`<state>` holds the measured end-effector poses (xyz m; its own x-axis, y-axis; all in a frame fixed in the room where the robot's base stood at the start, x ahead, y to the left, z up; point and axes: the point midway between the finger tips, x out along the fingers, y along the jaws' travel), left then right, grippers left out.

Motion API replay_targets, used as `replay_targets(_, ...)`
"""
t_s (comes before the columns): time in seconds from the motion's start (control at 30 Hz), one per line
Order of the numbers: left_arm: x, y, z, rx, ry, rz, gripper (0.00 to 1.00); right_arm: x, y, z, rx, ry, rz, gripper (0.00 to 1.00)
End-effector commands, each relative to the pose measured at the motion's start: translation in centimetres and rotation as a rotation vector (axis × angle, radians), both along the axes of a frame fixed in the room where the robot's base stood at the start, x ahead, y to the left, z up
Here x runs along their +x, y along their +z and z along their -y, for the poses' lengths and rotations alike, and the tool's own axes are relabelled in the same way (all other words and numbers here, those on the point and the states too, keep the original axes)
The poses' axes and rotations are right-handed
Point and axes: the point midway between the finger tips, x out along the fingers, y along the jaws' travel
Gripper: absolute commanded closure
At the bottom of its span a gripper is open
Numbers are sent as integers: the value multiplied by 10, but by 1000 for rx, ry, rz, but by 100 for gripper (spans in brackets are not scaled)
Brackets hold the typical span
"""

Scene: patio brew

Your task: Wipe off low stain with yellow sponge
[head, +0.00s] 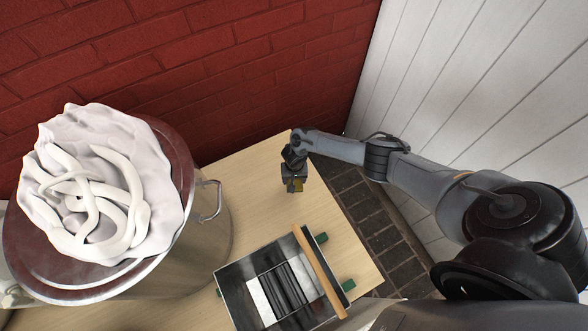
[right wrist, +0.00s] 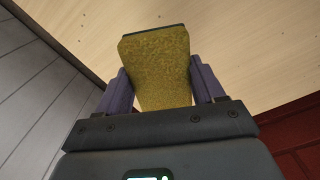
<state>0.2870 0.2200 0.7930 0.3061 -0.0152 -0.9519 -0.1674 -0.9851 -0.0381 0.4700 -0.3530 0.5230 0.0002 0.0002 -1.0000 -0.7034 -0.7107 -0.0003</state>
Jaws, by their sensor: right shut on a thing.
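My right gripper (head: 294,186) is above the back right part of the wooden table (head: 262,160). In the right wrist view the gripper (right wrist: 160,88) is shut on the yellow sponge (right wrist: 160,62), which sits between its two fingers and has a thin dark layer along its far edge. In the head view only a small yellow bit of the sponge (head: 299,185) shows. I cannot tell whether the sponge touches the tabletop. I see no stain in either view. My left gripper is not in view.
A large steel pot (head: 205,235) with a dark reddish lid (head: 178,165) stands on the left, a crumpled white cloth and hose (head: 100,190) on top. A metal tray (head: 230,292) with a wooden handle (head: 318,270) stands at the front. A brick wall (head: 200,60) and white panels (head: 460,70) border the table area.

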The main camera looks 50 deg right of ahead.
Motion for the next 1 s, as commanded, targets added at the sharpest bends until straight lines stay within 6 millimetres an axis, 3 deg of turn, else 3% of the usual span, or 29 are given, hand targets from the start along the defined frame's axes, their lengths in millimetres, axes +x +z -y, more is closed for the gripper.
replay_targets(0.37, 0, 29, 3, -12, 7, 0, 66, -1, 25, 1, 1, -2, -1, 66)
replay_targets(0.83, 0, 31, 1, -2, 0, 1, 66, 0, 27, 1, 0, -2, 0, 66)
replay_targets(1.0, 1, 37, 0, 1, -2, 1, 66, 10, 42, -7, 1, 19, 2, 66)
